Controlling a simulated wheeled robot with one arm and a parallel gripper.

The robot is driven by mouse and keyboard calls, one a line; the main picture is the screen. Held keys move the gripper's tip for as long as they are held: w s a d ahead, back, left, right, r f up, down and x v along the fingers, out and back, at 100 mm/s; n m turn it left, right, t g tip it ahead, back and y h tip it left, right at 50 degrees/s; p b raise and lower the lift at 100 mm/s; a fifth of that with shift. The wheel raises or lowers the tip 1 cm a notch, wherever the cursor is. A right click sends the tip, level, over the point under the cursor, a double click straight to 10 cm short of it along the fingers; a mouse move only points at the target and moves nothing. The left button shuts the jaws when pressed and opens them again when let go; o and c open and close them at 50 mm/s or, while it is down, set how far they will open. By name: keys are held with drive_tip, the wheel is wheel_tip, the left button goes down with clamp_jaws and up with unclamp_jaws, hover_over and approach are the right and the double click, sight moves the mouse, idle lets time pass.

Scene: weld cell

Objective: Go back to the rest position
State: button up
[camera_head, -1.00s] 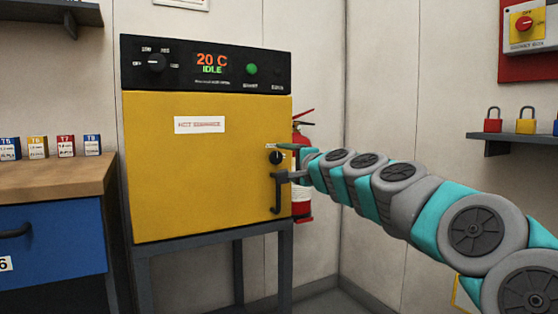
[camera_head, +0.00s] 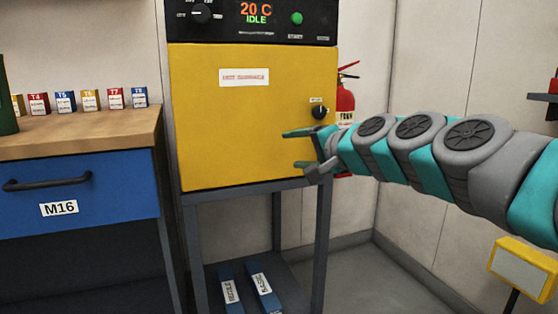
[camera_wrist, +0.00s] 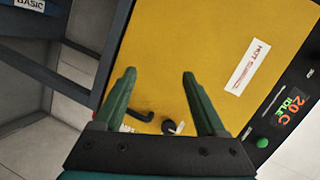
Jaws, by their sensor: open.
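My gripper (camera_head: 292,149) is open and empty in front of the right side of the yellow oven door (camera_head: 235,125). In the wrist view my gripper (camera_wrist: 160,82) has its two green fingers spread wide, pointing at the door. The door looks shut. Its dark handle (camera_wrist: 128,112) lies between the fingers in the picture, and the black latch knob (camera_wrist: 172,127) is near the right finger. In the head view the knob (camera_head: 320,112) shows above my gripper, and the handle is hidden behind it. The oven display (camera_head: 256,13) reads 20 C and IDLE.
A wooden bench (camera_head: 80,133) with a blue M16 drawer (camera_head: 75,190) and several small labelled boxes stands at left. A fire extinguisher (camera_head: 344,101) hangs behind my arm. Labelled blue packs (camera_head: 262,285) lie on the stand's lower shelf. A yellow-framed panel (camera_head: 521,270) stands at lower right.

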drive_tip(key=s+a+f+n+g+h+p, duration=0.3)
drive_tip(key=s+f+n+g, duration=0.35)
drive_tip(key=s+f, duration=1)
drive_tip(key=s+d+f+n+g+h+p, duration=0.1)
drive_tip(key=s+d+f+g, duration=0.3)
drive_tip(key=s, duration=0.8)
drive_tip(key=s+d+f+n+g+h+p, duration=0.1)
drive_tip(key=s+d+f, duration=0.5)
drive_tip(key=s, duration=0.6)
drive_tip(key=d+g+h+p, duration=0.1)
drive_tip(key=g+h, duration=0.1)
drive_tip(key=g, duration=0.1)
drive_tip(key=shift+s+h, duration=0.15)
drive_tip(key=shift+h, duration=0.25)
